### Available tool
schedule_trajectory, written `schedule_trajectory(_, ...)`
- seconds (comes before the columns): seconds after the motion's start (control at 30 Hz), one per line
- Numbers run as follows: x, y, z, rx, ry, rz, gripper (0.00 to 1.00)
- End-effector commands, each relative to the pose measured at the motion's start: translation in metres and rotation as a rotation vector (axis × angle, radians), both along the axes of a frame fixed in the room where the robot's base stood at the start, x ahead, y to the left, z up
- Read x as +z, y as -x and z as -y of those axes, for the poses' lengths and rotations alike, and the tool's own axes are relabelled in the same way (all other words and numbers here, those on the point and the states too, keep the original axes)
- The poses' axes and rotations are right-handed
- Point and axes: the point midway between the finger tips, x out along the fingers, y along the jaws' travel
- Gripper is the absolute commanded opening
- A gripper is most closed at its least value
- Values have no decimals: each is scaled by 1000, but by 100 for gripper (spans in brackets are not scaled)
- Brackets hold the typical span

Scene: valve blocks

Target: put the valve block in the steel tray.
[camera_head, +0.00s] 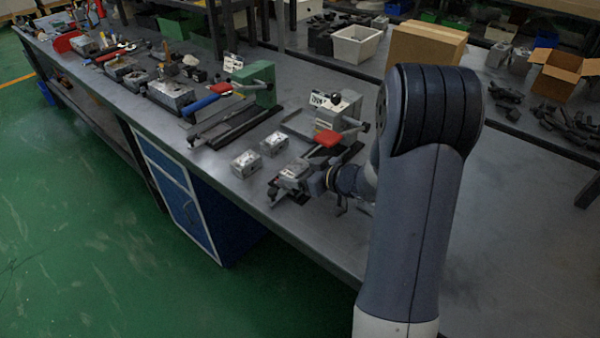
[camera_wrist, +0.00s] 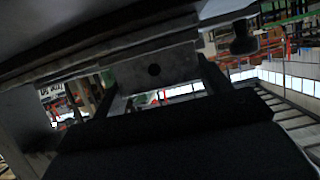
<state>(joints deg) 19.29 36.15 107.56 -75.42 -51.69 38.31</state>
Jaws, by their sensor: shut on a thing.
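My gripper (camera_head: 288,190) is over the front part of the grey bench, at the end of my arm. It is shut on a grey metal valve block (camera_head: 294,170), which shows between its dark fingers. Whether the block touches the bench is unclear.
Two more grey blocks, one nearer (camera_head: 246,164) and one farther (camera_head: 274,143), stand left of my gripper. A machine with a red part (camera_head: 328,138) stands just behind. A green fixture (camera_head: 254,82) is farther back. Bare bench (camera_head: 330,235) lies in front, near the edge.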

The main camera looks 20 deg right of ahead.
Motion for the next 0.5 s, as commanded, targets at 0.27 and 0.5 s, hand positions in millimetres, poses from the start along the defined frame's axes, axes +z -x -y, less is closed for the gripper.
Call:
schedule_trajectory(0.27,-4,0,0,0,0,0,81)
schedule_trajectory(0.5,-4,0,0,0,0,0,94)
